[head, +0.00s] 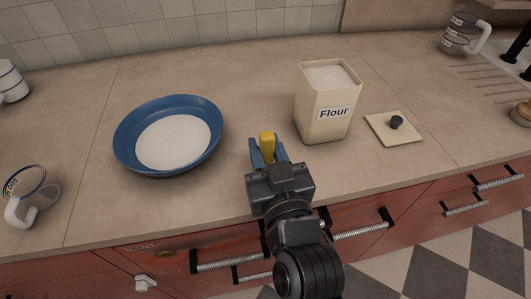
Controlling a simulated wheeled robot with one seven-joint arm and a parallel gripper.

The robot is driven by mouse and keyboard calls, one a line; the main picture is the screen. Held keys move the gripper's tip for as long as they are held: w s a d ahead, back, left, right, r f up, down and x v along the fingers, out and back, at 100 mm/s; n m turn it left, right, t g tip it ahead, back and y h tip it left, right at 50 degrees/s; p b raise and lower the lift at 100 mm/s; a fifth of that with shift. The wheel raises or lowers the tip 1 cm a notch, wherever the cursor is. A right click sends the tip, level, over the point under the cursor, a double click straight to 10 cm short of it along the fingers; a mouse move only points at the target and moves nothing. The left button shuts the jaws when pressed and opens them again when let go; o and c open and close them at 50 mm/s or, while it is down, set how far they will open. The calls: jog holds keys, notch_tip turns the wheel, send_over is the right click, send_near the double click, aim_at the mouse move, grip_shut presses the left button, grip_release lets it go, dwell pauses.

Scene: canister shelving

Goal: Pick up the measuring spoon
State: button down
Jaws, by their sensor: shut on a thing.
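My gripper (269,154) is over the counter, between the blue bowl and the flour canister. Its two blue fingers are shut on a small yellow thing, which I take to be the measuring spoon (267,143). Only the yellow upper end shows between the fingers. The rest of it is hidden by the fingers and the gripper body. I cannot tell whether it touches the counter.
A blue bowl (127,153) with white contents stands left. The open flour canister (316,126) stands right, its lid (381,127) beside it. Clear measuring cups stand at far left (45,192) and back right (459,35). Red drawers (165,267) front the counter (255,77).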

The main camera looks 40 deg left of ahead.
aim_at(270, 145)
notch_tip(270, 145, up, 3)
jog(key=shift+d+r, duration=0.1)
jog(key=shift+r, duration=0.05)
jog(key=d+r+b, duration=0.1)
jog(key=d+r, duration=0.2)
jog(key=d, duration=0.2)
jog(key=s+d+r+b, duration=0.1)
jog(key=d+r, duration=0.2)
jog(key=d, duration=0.3)
jog(key=shift+s+d+r, duration=0.2)
jog(key=shift+w, duration=0.1)
